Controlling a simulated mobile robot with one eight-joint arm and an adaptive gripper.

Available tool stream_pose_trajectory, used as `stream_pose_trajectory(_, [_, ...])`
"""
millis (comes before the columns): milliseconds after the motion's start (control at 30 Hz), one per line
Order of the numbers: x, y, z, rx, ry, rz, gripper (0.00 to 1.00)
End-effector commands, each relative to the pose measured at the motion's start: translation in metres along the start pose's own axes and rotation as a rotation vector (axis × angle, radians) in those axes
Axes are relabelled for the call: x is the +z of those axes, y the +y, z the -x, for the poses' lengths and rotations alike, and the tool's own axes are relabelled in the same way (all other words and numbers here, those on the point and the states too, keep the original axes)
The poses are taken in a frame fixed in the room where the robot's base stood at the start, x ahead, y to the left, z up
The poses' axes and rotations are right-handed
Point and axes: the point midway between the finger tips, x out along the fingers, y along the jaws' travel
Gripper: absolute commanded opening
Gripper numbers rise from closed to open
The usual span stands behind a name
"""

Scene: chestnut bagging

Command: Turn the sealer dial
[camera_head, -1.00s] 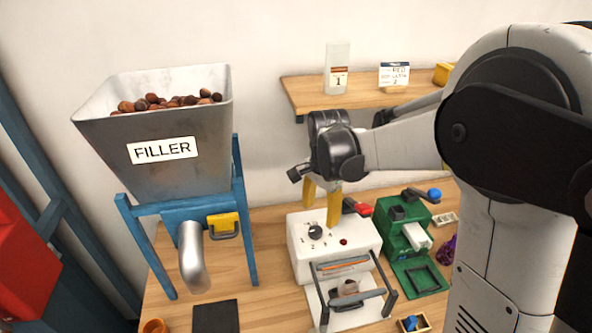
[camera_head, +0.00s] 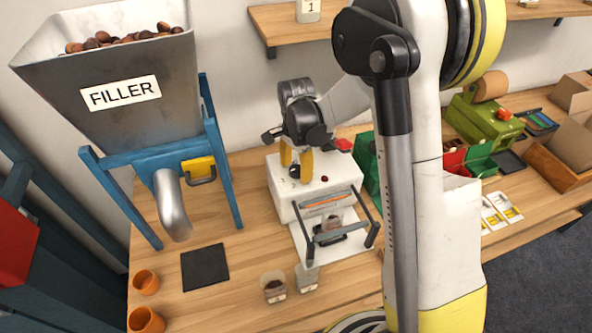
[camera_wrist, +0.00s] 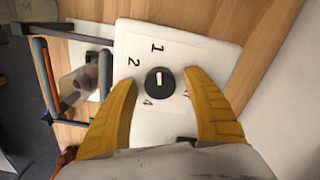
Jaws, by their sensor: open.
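The white sealer (camera_head: 316,192) stands on the wooden bench, with a dark dial on its top face. In the wrist view the black dial (camera_wrist: 160,82) with a white mark lies between my two yellow fingers, a little beyond their tips. The printed numbers 1, 2 and 4 show around it; another mark is partly covered by the right finger. My gripper (camera_head: 296,172) points down over the dial and is open, with a gap on each side of the dial. The sealer's bar frame (camera_head: 330,215) is at its front, with a bag (camera_wrist: 78,84) inside it.
The filler hopper (camera_head: 110,85) with chestnuts stands left, its metal spout (camera_head: 172,205) near a black mat (camera_head: 205,267). Two filled bags (camera_head: 274,287) and orange cups (camera_head: 146,320) are in front. A red knob (camera_head: 344,145) sits near my gripper's right side.

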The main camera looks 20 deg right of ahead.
Motion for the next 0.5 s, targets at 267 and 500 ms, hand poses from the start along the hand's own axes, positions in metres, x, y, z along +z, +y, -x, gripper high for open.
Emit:
stream_pose_trajectory(267, [0.0000, 0.0001, 0.0002, 0.000, 0.000, 0.000, 0.42])
stream_pose_trajectory(500, [0.0000, 0.0001, 0.0003, 0.000, 0.000, 0.001, 0.04])
